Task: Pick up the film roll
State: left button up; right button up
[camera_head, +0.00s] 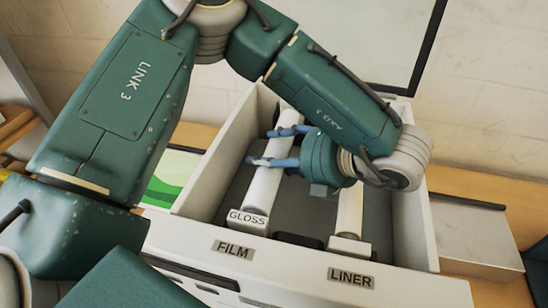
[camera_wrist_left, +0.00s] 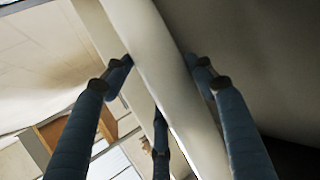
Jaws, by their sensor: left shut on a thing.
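The film roll (camera_head: 264,186) is a long white cylinder. It lies lengthwise in the left side of the open laminator, behind the GLOSS tag and the FILM label. My left gripper (camera_head: 268,149) reaches in from the right, with its blue fingers across the roll and shut on it. In the left wrist view the white roll (camera_wrist_left: 160,75) runs between the blue fingers (camera_wrist_left: 160,85), with fingers on both sides. Whether the roll is clear of its seat cannot be told. My right gripper is not in view.
The laminator's white walls (camera_head: 415,225) enclose a grey bay. A second white roll (camera_head: 349,208) lies at the right above the LINER label (camera_head: 351,278). A dark-edged panel (camera_head: 360,40) stands behind. A green and white sheet (camera_head: 170,178) lies to the left, and a grey box (camera_head: 468,236) to the right.

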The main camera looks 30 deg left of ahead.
aim_at(273, 150)
pick_arm(q)
notch_tip(273, 150, up, 19)
jog(key=b, duration=0.2)
jog(key=shift+b, duration=0.35)
